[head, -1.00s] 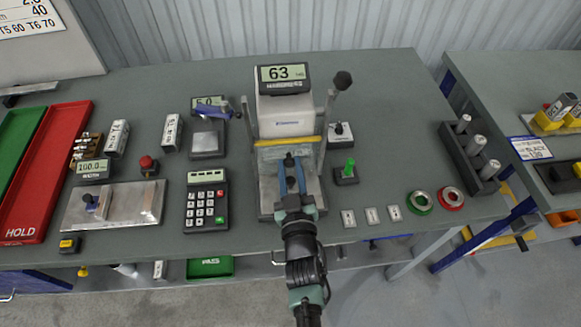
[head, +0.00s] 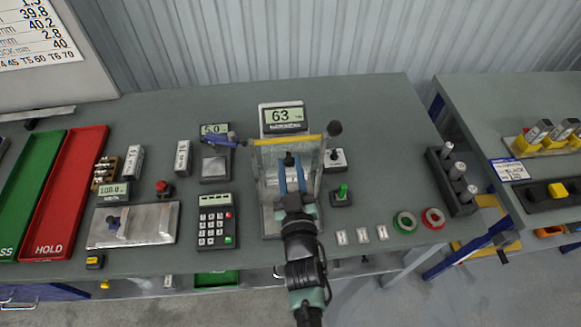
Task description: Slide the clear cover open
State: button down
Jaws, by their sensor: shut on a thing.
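The clear cover (head: 268,164) with a yellow top bar (head: 287,140) stands on the front of the machine, whose display reads 63 (head: 284,117). My gripper (head: 290,172) is in front of the cover's middle. Its blue fingers are closed around a small dark handle (head: 289,159) on the cover. The fingers and wrist hide the lower middle of the cover and part of the machine's base.
A black-knobbed lever (head: 334,129) stands close right of the cover, with a green-knobbed box (head: 341,195) below it. A blue-handled device (head: 217,140) and a keypad (head: 215,220) are to the left. The red HOLD tray (head: 70,190) lies further left. The table's back right is clear.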

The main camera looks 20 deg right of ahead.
jog(key=shift+r, duration=0.1)
jog(key=c, duration=0.6)
grip_release()
jog(key=b+v, duration=0.3)
jog(key=v, duration=1)
